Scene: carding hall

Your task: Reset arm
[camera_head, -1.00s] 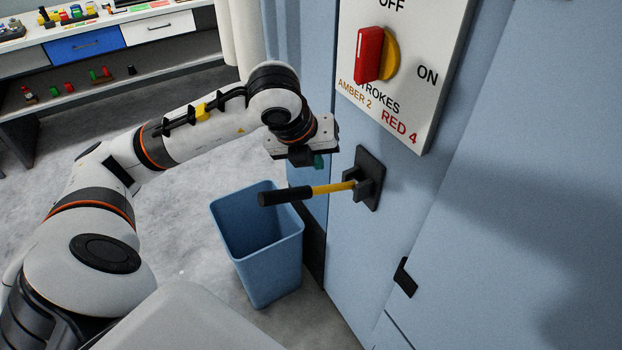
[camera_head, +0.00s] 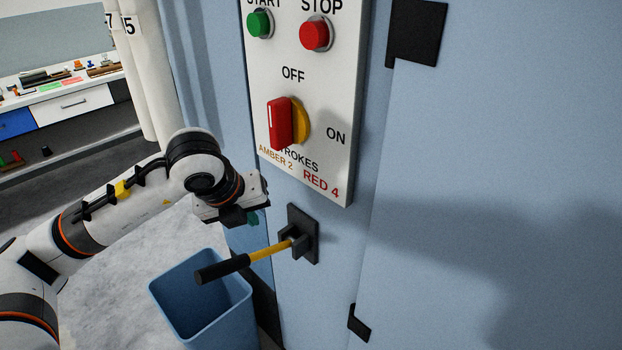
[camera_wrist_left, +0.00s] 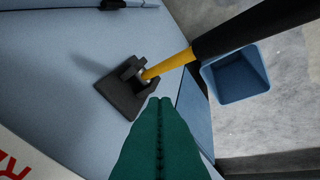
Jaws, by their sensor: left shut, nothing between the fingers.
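My left arm comes in from the left in the head view. Its gripper (camera_head: 252,218) is beside the machine's blue front, just above a lever with a yellow shaft (camera_head: 269,251) and black grip. In the left wrist view the green fingers (camera_wrist_left: 160,140) are pressed together with nothing between them. The lever's yellow shaft (camera_wrist_left: 168,66) and its black mount (camera_wrist_left: 127,88) lie beyond the fingertips; I see no grip on it. My right gripper does not show.
A control panel (camera_head: 340,185) with START, STOP and a red rotary switch (camera_head: 281,124) is above the lever. An open blue bin (camera_head: 245,320) stands on the floor below the lever. A workbench (camera_head: 75,102) with small items is at the far left.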

